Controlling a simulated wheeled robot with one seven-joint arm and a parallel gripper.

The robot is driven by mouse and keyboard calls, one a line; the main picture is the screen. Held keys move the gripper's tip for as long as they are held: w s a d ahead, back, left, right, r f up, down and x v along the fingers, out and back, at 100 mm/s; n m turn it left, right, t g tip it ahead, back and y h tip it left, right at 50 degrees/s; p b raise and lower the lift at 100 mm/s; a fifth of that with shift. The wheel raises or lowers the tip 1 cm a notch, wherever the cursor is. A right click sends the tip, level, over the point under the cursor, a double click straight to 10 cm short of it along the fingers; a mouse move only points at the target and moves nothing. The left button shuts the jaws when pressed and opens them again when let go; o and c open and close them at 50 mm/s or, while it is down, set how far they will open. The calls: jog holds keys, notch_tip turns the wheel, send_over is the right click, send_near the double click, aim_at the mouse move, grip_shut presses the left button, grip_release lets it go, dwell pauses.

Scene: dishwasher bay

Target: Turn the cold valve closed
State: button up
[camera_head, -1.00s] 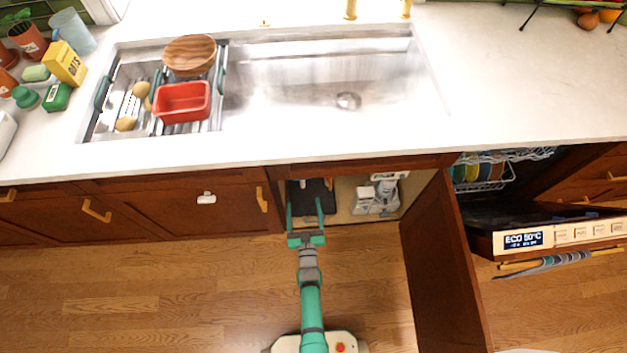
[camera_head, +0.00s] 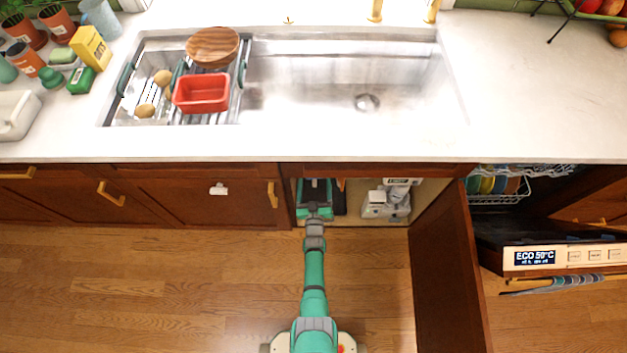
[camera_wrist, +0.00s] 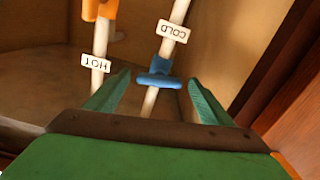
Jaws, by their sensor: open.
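In the wrist view the cold valve is a blue handle (camera_wrist: 158,80) on a white pipe. A white COLD tag (camera_wrist: 173,31) hangs on the pipe above it, appearing upside down. My gripper (camera_wrist: 158,85) is open, with one green finger on each side of the blue handle; I cannot tell whether either finger touches it. In the head view my gripper (camera_head: 315,190) is inside the open cabinet under the sink, and the valve is hidden there.
The hot pipe with its HOT tag (camera_wrist: 96,62) and orange handle (camera_wrist: 98,10) stands left of the cold one. White equipment (camera_head: 388,200) sits right of my gripper in the cabinet. The open cabinet door (camera_head: 448,265) and dishwasher door (camera_head: 560,256) lie to the right.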

jog(key=shift+d, duration=0.1)
jog(key=c, duration=1)
jog(key=shift+w+m, duration=0.15)
jog(key=shift+m, duration=0.85)
jog(key=shift+c, duration=0.2)
jog(key=shift+w, duration=0.1)
jog(key=o, duration=1)
jog(key=shift+a, duration=0.25)
jog(key=shift+o, duration=0.2)
jog(key=shift+s+d, duration=0.2)
jog(key=shift+d, duration=0.1)
jog(key=shift+s, duration=0.1)
jog(key=s, duration=1)
jog(key=shift+s, duration=0.3)
